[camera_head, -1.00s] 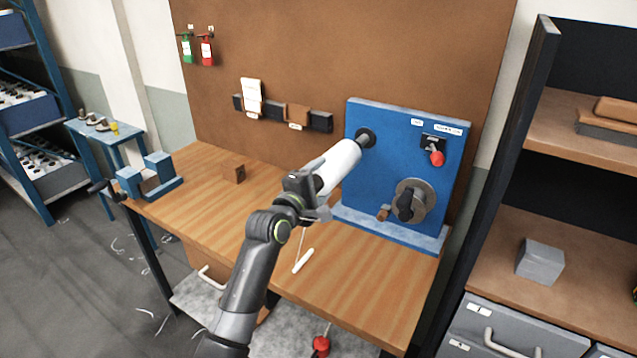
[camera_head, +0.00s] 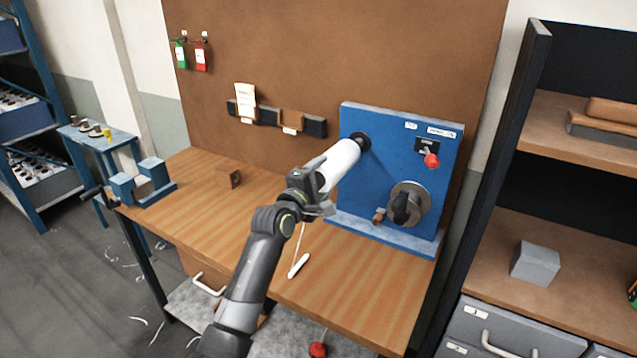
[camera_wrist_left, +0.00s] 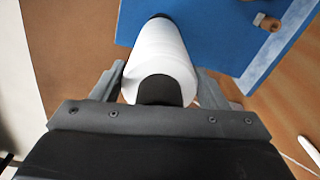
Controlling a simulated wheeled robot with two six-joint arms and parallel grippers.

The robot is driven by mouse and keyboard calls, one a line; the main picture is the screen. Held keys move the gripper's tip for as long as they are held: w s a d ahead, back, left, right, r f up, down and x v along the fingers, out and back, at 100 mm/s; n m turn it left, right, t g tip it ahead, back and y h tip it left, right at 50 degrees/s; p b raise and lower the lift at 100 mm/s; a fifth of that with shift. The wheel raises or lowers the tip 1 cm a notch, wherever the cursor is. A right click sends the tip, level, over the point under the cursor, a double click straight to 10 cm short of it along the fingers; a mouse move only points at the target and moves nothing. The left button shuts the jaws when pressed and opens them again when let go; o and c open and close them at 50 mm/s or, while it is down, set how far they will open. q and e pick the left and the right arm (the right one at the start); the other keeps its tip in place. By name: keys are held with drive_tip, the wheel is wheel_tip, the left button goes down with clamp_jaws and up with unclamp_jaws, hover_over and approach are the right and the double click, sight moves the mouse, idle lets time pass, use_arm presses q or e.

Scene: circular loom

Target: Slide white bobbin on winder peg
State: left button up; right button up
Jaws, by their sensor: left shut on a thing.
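The white bobbin (camera_head: 339,160) points at the upper left of the blue winder panel (camera_head: 378,135). Its far end meets a dark round hub (camera_head: 362,141) there; the peg itself is hidden, so I cannot tell how far the bobbin is on it. My left gripper (camera_head: 315,190) is shut on the near end of the bobbin. In the left wrist view the bobbin (camera_wrist_left: 160,55) lies between the two fingers (camera_wrist_left: 155,85), with its dark near end facing me. My right gripper is not in view.
The panel also carries a crank disc (camera_head: 408,204) and a red-knobbed switch (camera_head: 431,160). A white rod (camera_head: 299,265) with a thread lies at the bench's front. A blue bracket (camera_head: 142,185) and a small brown block (camera_head: 228,178) stand at left. A dark shelf unit (camera_head: 530,130) stands at right.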

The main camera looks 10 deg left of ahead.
use_arm(q)
drive_tip(key=shift+x, duration=0.9)
drive_tip(key=shift+w+d+r+b, duration=0.1)
drive_tip(key=shift+w+b, duration=0.2)
drive_tip(key=o, duration=1.9)
drive_tip(key=shift+s, duration=0.45)
drive_tip(key=b+v, duration=0.3)
drive_tip(key=v, duration=1.3)
drive_tip(key=shift+s, duration=0.35)
